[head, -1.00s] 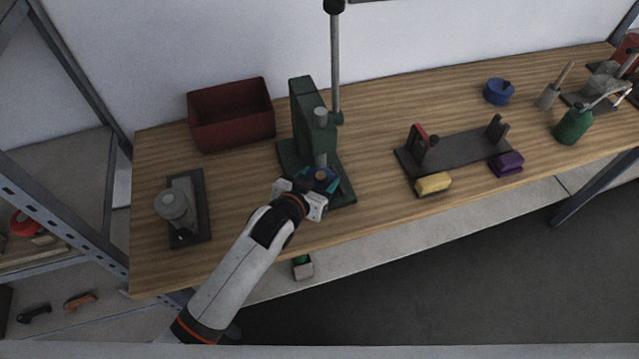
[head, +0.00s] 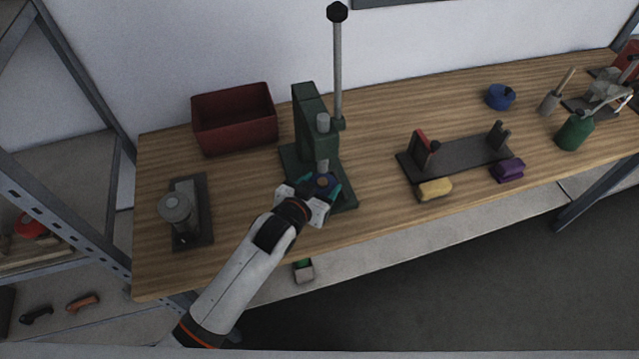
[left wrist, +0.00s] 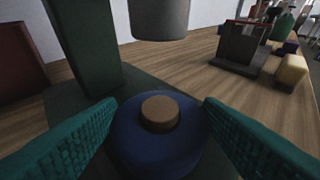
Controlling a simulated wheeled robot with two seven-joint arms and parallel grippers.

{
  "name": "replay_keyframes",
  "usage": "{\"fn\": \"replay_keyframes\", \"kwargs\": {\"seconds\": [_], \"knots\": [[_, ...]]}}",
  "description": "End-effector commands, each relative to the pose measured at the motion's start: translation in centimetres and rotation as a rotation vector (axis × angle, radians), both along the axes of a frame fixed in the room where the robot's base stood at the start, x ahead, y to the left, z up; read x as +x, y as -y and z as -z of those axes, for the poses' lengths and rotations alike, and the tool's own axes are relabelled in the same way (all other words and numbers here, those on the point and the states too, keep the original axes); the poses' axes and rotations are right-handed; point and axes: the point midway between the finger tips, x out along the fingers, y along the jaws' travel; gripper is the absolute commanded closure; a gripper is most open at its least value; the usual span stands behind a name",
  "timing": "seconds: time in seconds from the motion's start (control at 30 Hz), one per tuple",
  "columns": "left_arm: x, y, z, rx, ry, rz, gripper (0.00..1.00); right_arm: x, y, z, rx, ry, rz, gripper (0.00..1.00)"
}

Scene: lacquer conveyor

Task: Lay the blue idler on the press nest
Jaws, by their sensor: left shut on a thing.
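The blue idler (left wrist: 160,143) is a dark blue disc with a brown hub, between the teal fingers of my left gripper (left wrist: 160,130) in the left wrist view. In the head view my left gripper (head: 320,190) is shut on the idler (head: 327,180) at the base of the green press (head: 307,120). The idler is low over the front of the press base, just in front of the ram (left wrist: 158,18). The press nest itself is hidden under the idler. I cannot tell whether the idler touches it. My right gripper is not in view.
A red bin (head: 234,120) stands left of the press, and a grey fixture (head: 190,212) is at the left end. A dark stand (head: 455,158), a yellow block (head: 435,189) and a purple block (head: 507,170) are to the right. The press's tall lever (head: 338,70) rises behind.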

Motion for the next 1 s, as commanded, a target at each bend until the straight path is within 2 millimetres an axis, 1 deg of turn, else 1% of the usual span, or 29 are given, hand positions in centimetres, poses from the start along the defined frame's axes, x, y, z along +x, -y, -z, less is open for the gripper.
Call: {"fn": "replay_keyframes", "kwargs": {"seconds": [0.1,0.13,0.27,0.3,0.57,0.67,0.77,1.0], "knots": [[0.0,0.0,0.0,0.000,0.001,0.000,0.65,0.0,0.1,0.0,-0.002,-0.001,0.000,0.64],[0.0,0.0,0.0,0.000,0.001,0.000,0.38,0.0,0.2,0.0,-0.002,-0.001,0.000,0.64],[0.0,0.0,0.0,0.000,0.001,0.000,0.17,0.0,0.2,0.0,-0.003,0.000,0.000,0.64],[0.0,0.0,0.0,0.000,0.001,0.000,0.14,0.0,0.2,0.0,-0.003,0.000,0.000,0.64],[-0.1,0.0,0.1,0.000,-0.001,0.000,0.14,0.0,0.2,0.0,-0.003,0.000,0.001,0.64],[-0.6,-0.3,-0.1,0.001,-0.002,0.000,0.14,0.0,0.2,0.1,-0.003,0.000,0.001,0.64],[-1.7,-0.9,-0.6,0.001,-0.002,0.000,0.14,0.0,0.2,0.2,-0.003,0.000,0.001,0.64],[-5.9,-3.1,-2.5,0.000,-0.001,0.000,0.14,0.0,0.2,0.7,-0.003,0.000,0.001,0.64]]}}
